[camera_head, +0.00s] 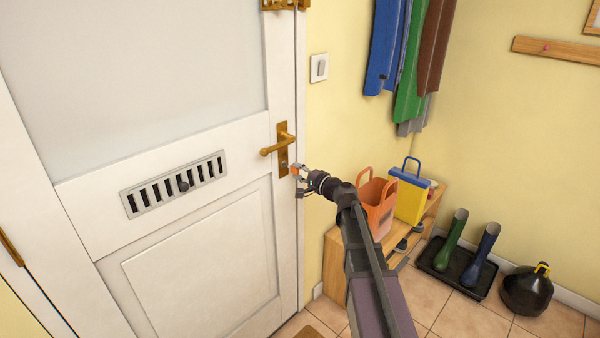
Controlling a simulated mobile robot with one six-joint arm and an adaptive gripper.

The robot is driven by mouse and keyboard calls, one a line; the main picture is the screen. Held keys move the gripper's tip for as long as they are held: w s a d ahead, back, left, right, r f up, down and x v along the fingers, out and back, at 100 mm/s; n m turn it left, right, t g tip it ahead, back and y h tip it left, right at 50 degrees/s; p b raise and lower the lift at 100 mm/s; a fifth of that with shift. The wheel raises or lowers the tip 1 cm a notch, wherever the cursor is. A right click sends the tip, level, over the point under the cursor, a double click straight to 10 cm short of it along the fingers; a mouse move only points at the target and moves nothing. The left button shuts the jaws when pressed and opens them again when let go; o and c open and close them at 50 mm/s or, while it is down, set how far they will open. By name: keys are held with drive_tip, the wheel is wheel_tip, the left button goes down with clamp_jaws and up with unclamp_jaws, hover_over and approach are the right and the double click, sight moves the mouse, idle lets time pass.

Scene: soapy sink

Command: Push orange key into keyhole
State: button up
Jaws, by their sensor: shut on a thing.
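The white door (180,220) has a brass handle (272,146) on a brass plate (283,132) at its right edge. The keyhole is too small to make out on the lower part of the plate. My gripper (297,180) is just right of and below the plate, near the door edge. It is shut on the orange key (295,171), which shows as a small orange patch between the fingers. I cannot tell whether the key touches the plate.
A wooden bench (335,262) with an orange bag (376,203) and a yellow-blue bag (410,198) stands right of the door, close behind my arm. A light switch (319,68) is on the wall. Boots stand on a black tray (436,271).

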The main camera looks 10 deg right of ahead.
drive_tip(key=shift+x, duration=1.45)
drive_tip(key=o, duration=0.9)
drive_tip(key=shift+o, duration=0.2)
drive_tip(key=shift+s+d, duration=0.1)
drive_tip(key=shift+d, duration=0.05)
drive_tip(key=v, duration=0.9)
drive_tip(key=shift+s+r, duration=0.2)
idle(0.4)
